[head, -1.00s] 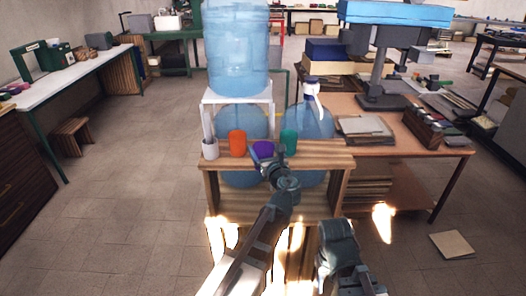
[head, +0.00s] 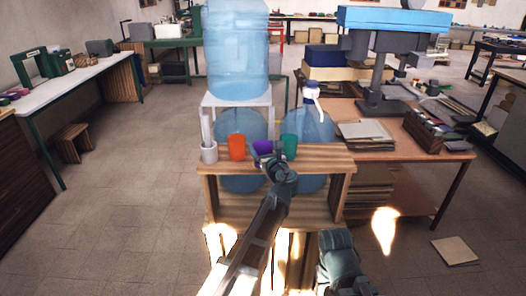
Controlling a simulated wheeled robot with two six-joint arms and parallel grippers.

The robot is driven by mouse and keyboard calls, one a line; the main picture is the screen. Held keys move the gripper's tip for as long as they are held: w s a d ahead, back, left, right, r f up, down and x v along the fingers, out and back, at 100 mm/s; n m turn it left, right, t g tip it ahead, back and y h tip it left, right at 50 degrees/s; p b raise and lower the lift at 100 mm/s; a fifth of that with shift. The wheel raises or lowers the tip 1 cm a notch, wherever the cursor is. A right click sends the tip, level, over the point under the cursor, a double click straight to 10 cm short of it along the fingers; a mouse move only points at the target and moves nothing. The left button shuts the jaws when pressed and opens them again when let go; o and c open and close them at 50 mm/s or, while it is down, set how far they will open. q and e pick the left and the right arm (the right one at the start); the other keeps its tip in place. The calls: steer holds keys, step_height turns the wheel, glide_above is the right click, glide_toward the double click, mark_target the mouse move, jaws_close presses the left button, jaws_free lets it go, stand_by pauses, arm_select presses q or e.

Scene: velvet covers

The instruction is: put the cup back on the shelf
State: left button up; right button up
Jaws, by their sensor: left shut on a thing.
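A purple cup (head: 262,148) is at the top of the wooden shelf unit (head: 225,168), between an orange cup (head: 237,147) and a green cup (head: 289,146). My left gripper (head: 270,157) is at the purple cup and shut on it, partly hiding its lower right side. I cannot tell whether the cup's base touches the shelf top. My right arm (head: 338,262) shows at the lower right, below the shelf unit; its fingertips cannot be made out.
A white cup (head: 209,152) stands at the left end of the shelf top. A large blue water bottle (head: 238,50) rises on a white stand behind, with more bottles (head: 308,125) beside it. A workbench (head: 400,140) with a drill press adjoins on the right.

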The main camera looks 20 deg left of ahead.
arm_select(q)
steer(key=shift+w+a+f+b, duration=0.15)
steer(key=shift+w+a, duration=0.2)
steer(key=shift+w, duration=0.95)
steer(key=shift+w+a+f+b, duration=0.2)
steer(key=shift+w+a, duration=0.2)
steer(key=shift+w, duration=0.95)
steer(key=shift+w+a+f+b, duration=0.15)
steer(key=shift+w+a, duration=0.2)
steer(key=shift+w, duration=0.95)
steer(key=shift+f+b, duration=0.5)
steer(key=shift+f, duration=0.05)
steer(key=o, duration=1.3)
steer(key=v, duration=1.4)
steer(key=shift+w+p, duration=0.1)
steer(key=shift+p, duration=0.25)
